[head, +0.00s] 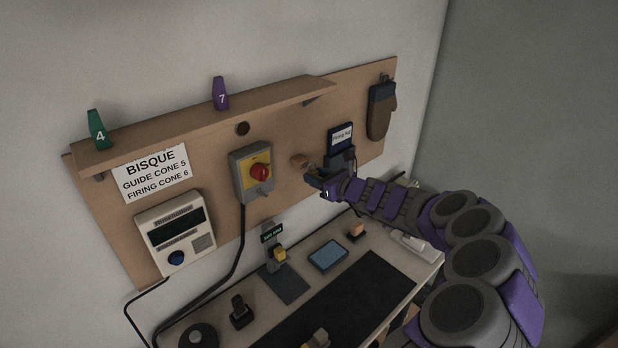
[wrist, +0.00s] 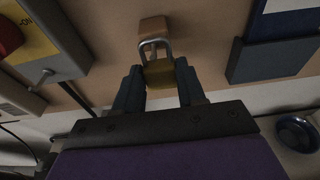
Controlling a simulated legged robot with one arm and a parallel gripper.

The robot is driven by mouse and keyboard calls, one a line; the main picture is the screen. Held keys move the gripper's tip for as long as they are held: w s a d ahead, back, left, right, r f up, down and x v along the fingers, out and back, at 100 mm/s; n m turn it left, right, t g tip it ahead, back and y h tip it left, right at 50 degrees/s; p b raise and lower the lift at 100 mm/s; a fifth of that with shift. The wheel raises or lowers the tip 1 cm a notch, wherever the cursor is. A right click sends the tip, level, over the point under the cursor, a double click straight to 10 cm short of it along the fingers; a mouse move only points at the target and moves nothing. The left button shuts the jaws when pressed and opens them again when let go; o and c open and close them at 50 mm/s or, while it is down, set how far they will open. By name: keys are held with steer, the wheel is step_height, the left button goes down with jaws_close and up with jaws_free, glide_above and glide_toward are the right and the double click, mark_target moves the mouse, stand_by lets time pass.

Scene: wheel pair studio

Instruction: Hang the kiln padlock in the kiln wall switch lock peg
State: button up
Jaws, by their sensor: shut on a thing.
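My gripper (wrist: 160,84) is shut on a brass padlock (wrist: 161,73), shackle upward, in the wrist view. The shackle overlaps the front of a wooden peg (wrist: 153,26); I cannot tell whether it is around the peg. In the head view my gripper (head: 318,180) is just below the same wooden peg (head: 301,160), and the padlock is not clear there. The kiln wall switch (head: 240,165) is grey and yellow with a red knob (head: 261,172), left of my gripper. Its thin metal lock peg (wrist: 47,73) juts from its lower edge in the wrist view.
A dark labelled holder (head: 341,136) and a mitt (head: 381,112) hang to the right. A controller box (head: 175,232) is at left. Below, the bench (head: 300,257) bears a small stand with a green sign (head: 272,233), a blue pad (head: 328,255) and a dark mat (head: 345,300).

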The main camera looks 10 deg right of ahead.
steer(key=shift+v, duration=0.9)
steer(key=shift+s+d+f, duration=0.1)
steer(key=shift+s+d, duration=0.15)
steer(key=shift+s, duration=0.25)
steer(key=shift+s+d+f, duration=0.1)
steer(key=shift+s+d, duration=0.15)
steer(key=shift+s, duration=0.2)
steer(key=o, duration=0.7)
steer(key=shift+c, duration=0.2)
steer(key=c, duration=0.6)
steer(key=shift+o, duration=0.2)
